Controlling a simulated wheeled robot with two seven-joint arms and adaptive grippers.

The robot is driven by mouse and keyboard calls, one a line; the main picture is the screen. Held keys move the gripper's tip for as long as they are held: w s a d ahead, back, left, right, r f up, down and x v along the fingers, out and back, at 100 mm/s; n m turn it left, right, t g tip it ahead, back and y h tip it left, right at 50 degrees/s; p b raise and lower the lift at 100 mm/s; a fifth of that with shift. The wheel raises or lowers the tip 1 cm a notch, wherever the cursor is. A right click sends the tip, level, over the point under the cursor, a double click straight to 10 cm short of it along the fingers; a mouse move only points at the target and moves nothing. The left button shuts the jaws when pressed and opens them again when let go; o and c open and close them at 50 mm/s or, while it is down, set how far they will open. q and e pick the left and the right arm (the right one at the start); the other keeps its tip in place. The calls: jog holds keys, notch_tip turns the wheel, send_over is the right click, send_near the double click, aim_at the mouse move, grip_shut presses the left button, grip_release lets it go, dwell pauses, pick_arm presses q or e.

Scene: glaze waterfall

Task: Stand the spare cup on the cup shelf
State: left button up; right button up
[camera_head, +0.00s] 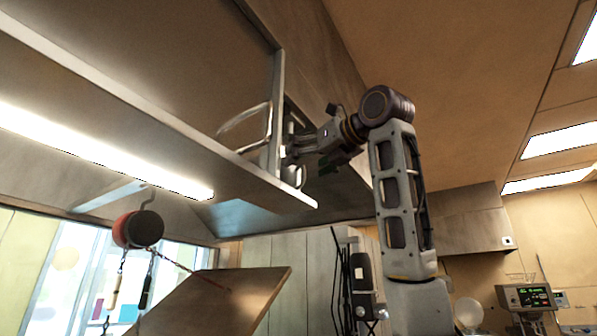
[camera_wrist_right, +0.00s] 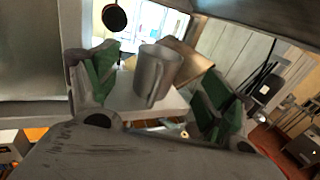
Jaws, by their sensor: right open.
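A grey metal cup (camera_wrist_right: 165,66) is upright in the right wrist view, its handle turned toward the camera. It appears to stand on a pale shelf surface (camera_wrist_right: 176,101). My right gripper (camera_wrist_right: 160,78) is open, its green-padded fingers on either side of the cup with gaps showing. In the head view my right gripper (camera_head: 303,153) is at the right end of a raised metal shelf (camera_head: 235,175). My left gripper is out of view.
A light strip (camera_head: 100,150) runs under the shelf. A round red-and-black object (camera_head: 138,229) hangs below left, above a tilted brown board (camera_head: 215,303).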

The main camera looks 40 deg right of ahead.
jog(key=s, duration=0.4)
jog(key=shift+s+b, duration=0.25)
jog(key=shift+b, duration=0.15)
jog(key=shift+w, duration=0.1)
dwell(0.5)
